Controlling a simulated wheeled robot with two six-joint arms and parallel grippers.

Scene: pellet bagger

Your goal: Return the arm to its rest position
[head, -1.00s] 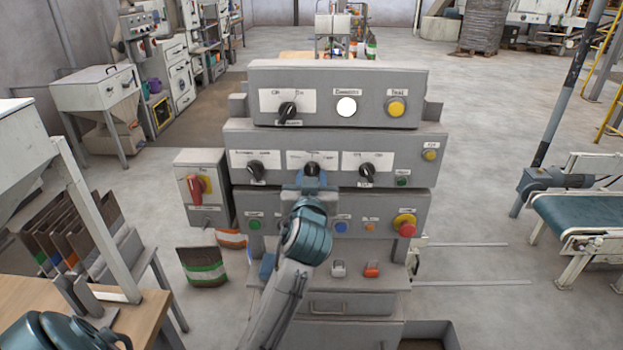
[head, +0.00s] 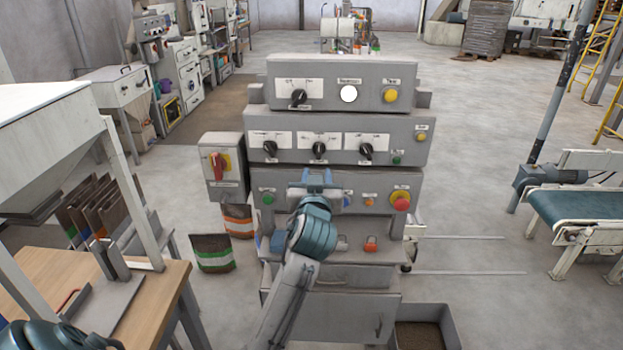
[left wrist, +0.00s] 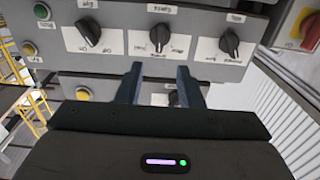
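My left gripper (head: 318,177) is in front of the grey control panel, with its fingers apart and nothing between them. In the head view it shows below the middle black knob (head: 319,149) of the middle row, over the upper part of the lower button panel (head: 282,181). In the left wrist view, which shows the panel upside down, the two dark fingers (left wrist: 159,88) are spread and the middle knob (left wrist: 160,36) is beyond them, apart from the tips. The gripper hides part of the lower panel. My right gripper is not in view.
A red rotary switch box (head: 221,172) is at the panel's left. A red emergency button (head: 400,200) is at the lower panel's right. A wooden table (head: 165,310) stands at left, and a conveyor (head: 580,215) at right. Floor between panel and conveyor is mostly clear.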

